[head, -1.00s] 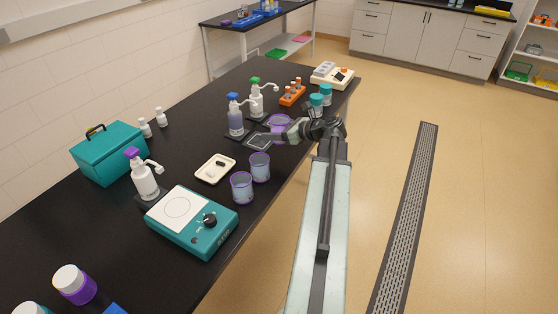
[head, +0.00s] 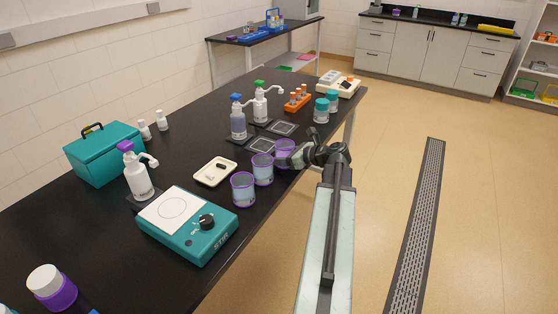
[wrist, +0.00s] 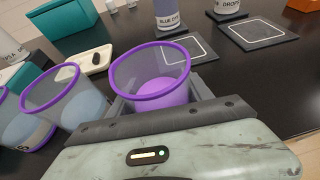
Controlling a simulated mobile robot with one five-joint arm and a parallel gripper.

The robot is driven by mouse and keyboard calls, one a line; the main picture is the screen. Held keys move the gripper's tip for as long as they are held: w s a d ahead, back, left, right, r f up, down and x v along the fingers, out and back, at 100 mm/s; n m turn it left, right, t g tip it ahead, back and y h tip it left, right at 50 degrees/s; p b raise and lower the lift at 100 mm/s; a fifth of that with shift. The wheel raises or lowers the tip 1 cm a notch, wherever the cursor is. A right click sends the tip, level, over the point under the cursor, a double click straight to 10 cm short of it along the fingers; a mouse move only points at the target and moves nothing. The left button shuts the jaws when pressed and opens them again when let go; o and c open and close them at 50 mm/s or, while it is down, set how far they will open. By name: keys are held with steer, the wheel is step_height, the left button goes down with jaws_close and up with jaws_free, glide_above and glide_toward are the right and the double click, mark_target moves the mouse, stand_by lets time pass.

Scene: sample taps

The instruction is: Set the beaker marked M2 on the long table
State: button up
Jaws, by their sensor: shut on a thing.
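My gripper (head: 287,158) is shut on a purple-rimmed clear beaker (head: 285,147) with purple liquid, at the right edge of the long black table (head: 190,255). This beaker shows upright between the jaws in the wrist view (wrist: 163,92); no marking on it is readable, and I cannot tell whether its base touches the table. Two similar beakers with pale blue liquid stand just left of it, a nearer one (head: 243,188) and a farther one (head: 262,169). In the wrist view, the farther one (wrist: 68,103) is close beside the jaws.
Behind are a blue-topped dispenser (head: 238,122) and a green-topped dispenser (head: 260,104), each with a square-marked pad; both pads are empty. A cream tray (head: 212,178), teal stirrer (head: 190,232), teal-capped jars (head: 321,113) and an orange tube rack (head: 297,103) also stand on the table.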

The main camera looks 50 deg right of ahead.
steer(key=shift+f, duration=0.15)
steer(key=o, duration=1.5)
steer(key=shift+s+r, duration=0.1)
steer(key=shift+r, duration=0.3)
steer(key=p+v, duration=0.2)
steer(key=v, duration=0.4)
steer(key=p+v, duration=0.2)
steer(key=v, duration=0.3)
steer(key=shift+s+d+p, duration=0.15)
steer(key=shift+s+p, duration=0.15)
steer(key=shift+s, duration=0.1)
